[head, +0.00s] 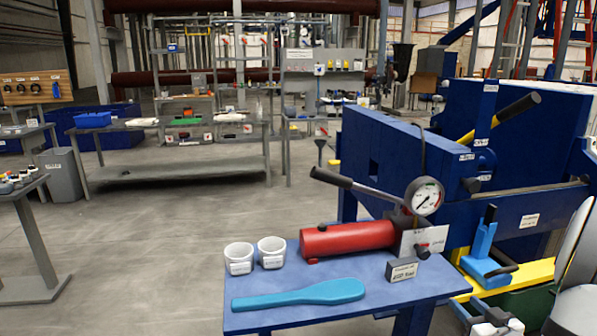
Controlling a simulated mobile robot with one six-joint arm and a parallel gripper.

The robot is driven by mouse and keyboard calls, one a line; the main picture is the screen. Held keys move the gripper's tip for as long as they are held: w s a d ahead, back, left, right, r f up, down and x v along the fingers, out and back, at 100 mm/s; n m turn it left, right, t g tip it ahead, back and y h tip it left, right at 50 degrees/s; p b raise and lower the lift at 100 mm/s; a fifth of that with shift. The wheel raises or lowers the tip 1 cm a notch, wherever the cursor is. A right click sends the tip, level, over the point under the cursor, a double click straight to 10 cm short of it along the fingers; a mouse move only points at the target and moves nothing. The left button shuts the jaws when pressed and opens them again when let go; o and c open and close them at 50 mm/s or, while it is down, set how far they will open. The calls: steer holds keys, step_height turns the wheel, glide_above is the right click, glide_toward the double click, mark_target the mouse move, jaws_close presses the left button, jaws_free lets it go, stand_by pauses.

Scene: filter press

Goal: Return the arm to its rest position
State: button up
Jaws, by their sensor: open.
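My gripper (478,318) shows at the bottom right edge, right of the small blue table. It is open, with nothing seen between its fingers, and is partly cut off by the frame. My white and black arm (575,262) rises beside it at the right edge. The gripper appears apart from the table and the things on it.
The blue table (290,318) bears a turquoise paddle (300,294), two white cups (239,257), a red hand pump (345,239) with gauge (426,196), and a small sign (403,270). The blue press (390,165) stands behind.

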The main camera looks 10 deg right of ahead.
steer(key=w+a+r+g+h+p, duration=0.35)
steer(key=a+r+g, duration=0.4)
steer(key=a, duration=0.25)
steer(key=s+a+r+g+y+p, duration=0.1)
steer(key=s+a+r+g+p, duration=0.1)
steer(key=s+a, duration=0.7)
steer(key=s+a+r+g+y+p, duration=0.2)
steer(key=s+a+r+g, duration=0.2)
steer(key=s+a, duration=0.4)
steer(key=a, duration=0.3)
steer(key=shift+s, duration=0.35)
